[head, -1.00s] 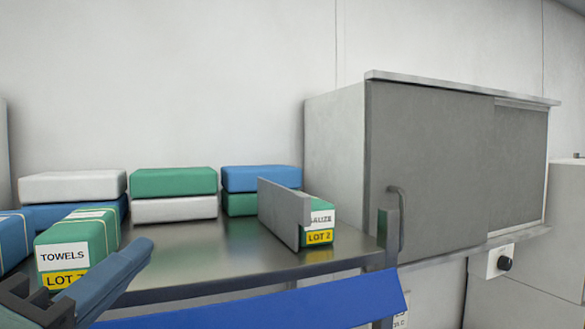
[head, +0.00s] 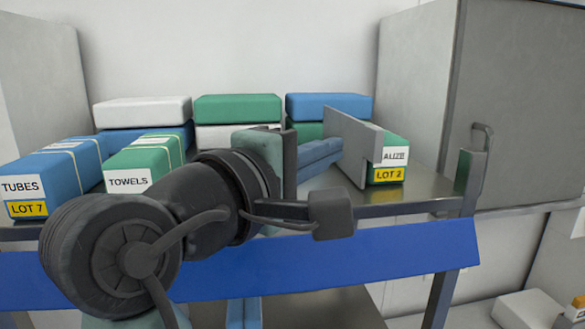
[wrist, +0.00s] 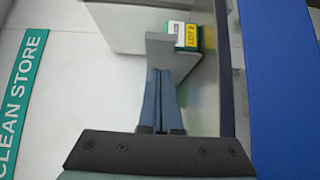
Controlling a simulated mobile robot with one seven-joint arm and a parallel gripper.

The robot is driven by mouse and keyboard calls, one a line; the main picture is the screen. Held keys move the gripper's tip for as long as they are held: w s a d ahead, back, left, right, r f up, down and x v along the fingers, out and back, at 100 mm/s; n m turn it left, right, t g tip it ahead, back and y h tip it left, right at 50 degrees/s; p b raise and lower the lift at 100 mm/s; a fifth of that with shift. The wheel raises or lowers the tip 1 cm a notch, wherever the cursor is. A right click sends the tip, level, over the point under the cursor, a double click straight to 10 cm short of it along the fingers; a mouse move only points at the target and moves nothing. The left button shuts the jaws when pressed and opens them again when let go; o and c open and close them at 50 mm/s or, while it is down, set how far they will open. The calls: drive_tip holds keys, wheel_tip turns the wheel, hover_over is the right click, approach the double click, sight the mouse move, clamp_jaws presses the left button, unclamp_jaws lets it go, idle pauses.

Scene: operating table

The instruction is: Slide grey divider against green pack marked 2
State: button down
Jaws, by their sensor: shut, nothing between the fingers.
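The grey divider (head: 358,142) stands upright on the shelf, with a short flange at its front edge. It also shows in the wrist view (wrist: 158,46). The green pack marked LOT 2 (head: 392,164) is just right of the divider, partly hidden by it; its yellow label shows in the wrist view (wrist: 188,36). I cannot tell whether divider and pack touch. My gripper (head: 338,148) is shut and empty, its blue fingers pointing at the divider's left face. The fingertips (wrist: 164,72) are at or very near the divider; contact is unclear.
Left of my gripper are a green TOWELS pack (head: 128,180) and a blue TUBES pack (head: 35,180). Stacked packs (head: 238,108) line the back. A grey cabinet (head: 530,110) stands close on the right. A blue strip (head: 400,248) runs along the shelf front.

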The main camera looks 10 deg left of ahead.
sight(370, 147)
drive_tip(key=d, duration=0.2)
drive_tip(key=shift+w+d, duration=0.2)
drive_tip(key=shift+d, duration=0.1)
drive_tip(key=shift+w, duration=0.1)
drive_tip(key=shift+w+d, duration=0.25)
drive_tip(key=shift+d, duration=0.75)
drive_tip(key=shift+w+a, duration=0.1)
drive_tip(key=shift+a, duration=0.05)
